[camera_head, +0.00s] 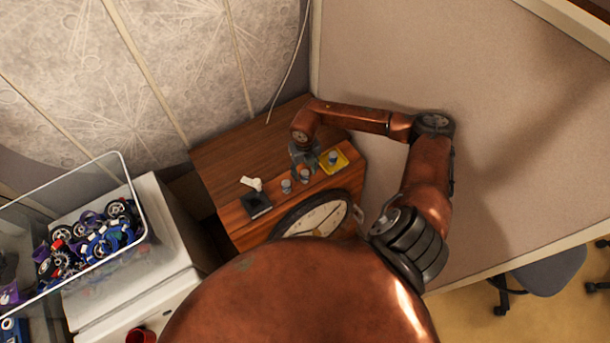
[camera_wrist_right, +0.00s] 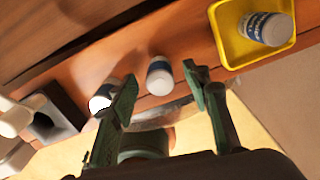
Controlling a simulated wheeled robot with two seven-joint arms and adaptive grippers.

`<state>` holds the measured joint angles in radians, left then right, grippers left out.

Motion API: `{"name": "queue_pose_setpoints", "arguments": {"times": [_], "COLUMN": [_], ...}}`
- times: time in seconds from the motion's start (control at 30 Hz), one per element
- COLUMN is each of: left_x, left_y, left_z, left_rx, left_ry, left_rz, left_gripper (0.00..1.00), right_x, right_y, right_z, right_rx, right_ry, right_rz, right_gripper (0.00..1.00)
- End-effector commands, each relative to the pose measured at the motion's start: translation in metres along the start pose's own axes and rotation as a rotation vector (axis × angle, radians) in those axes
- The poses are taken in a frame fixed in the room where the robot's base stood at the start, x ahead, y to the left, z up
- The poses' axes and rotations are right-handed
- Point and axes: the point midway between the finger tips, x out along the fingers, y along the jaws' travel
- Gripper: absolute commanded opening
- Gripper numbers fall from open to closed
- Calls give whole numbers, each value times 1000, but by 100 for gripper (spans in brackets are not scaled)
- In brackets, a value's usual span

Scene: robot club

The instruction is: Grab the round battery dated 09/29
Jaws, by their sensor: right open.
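Three small white round batteries with blue labels show in both views. One battery (camera_head: 332,158) lies on a yellow tray (camera_head: 345,167); in the right wrist view it is at the upper right (camera_wrist_right: 267,28). A second battery (camera_head: 304,176) stands on the wooden table, and in the right wrist view it (camera_wrist_right: 159,76) shows between my open fingers. A third battery (camera_head: 286,187) is to its left, partly behind a finger in the right wrist view (camera_wrist_right: 101,98). The dates are too small to read. My right gripper (camera_head: 306,163) is open and empty above the table. My left gripper is out of view.
A black square holder (camera_head: 257,206) and a white object (camera_head: 252,183) are left of the batteries on the wooden table (camera_head: 225,160). A round dial (camera_head: 315,217) is at the near edge. A clear bin of wheels and parts (camera_head: 135,175) stands left. A partition wall is right.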

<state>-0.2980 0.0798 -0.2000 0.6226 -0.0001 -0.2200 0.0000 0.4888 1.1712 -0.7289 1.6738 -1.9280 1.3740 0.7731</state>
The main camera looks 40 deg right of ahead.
Motion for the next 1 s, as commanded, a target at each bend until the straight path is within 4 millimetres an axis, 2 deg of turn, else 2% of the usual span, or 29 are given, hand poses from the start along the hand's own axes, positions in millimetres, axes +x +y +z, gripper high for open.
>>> {"name": "queue_pose_setpoints", "arguments": {"times": [0.2, 0.83, 1.0], "left_x": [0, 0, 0], "left_y": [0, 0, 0], "left_z": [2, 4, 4], "left_rx": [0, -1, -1], "left_ry": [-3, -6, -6], "left_rz": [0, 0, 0], "left_gripper": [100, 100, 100], "right_x": [1, 1, 0], "right_y": [0, 0, 0], "right_z": [0, 0, 1], "right_rx": [0, 0, 0], "right_ry": [-1, -1, -1], "right_rz": [0, 0, 0], "right_gripper": [43, 0, 0]}}
